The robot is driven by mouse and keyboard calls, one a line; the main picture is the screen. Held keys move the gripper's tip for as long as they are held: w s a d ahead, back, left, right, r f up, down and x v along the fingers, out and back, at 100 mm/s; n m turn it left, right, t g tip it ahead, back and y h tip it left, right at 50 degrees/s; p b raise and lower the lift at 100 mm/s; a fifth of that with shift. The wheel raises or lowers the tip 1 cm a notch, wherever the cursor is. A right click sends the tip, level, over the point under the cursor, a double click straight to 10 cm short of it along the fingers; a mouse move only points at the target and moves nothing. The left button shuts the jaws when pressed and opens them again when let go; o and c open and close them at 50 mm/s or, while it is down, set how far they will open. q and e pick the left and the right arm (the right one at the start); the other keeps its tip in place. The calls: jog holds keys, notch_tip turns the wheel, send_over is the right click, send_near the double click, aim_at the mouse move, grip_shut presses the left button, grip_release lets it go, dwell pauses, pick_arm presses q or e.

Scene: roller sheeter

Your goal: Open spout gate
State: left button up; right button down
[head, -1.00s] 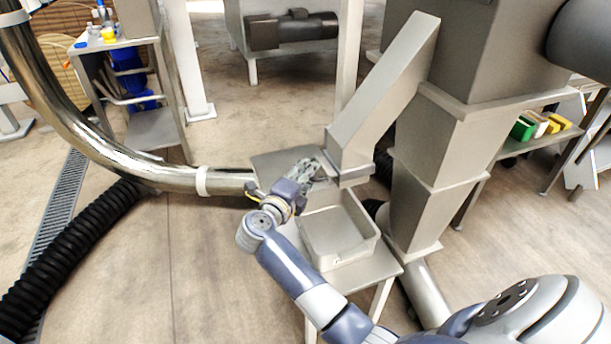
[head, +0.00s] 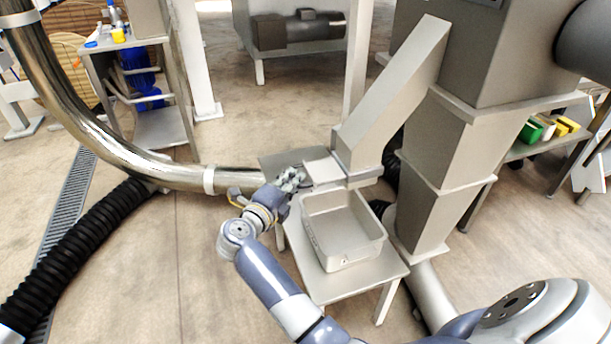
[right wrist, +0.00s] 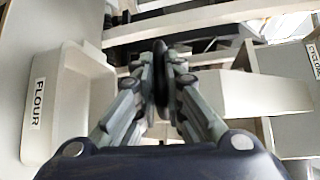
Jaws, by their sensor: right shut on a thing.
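The grey slanted spout (head: 395,95) comes down from the tall machine to above a tub. The flat spout gate (head: 322,171) sticks out to the left from the spout's lower end. My right gripper (head: 294,180) is at the gate's outer left end. In the right wrist view my right gripper (right wrist: 162,78) is shut on a dark, thin piece, which looks like the gate's handle (right wrist: 160,62); the fingers hide most of it. My left gripper is not in view.
A pale tub (head: 345,261) stands on a small table (head: 365,283) below the spout; its FLOUR label (right wrist: 37,104) shows in the right wrist view. A shiny curved pipe (head: 120,152) runs in from the left. A black ribbed hose (head: 75,255) lies on the floor.

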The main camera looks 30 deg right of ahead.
jog(key=shift+w+a, duration=0.15)
jog(key=shift+a, duration=0.65)
jog(key=c, duration=1.7)
grip_release()
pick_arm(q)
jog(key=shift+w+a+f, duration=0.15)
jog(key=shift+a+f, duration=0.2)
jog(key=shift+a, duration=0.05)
pick_arm(e)
jog(key=shift+d, duration=0.1)
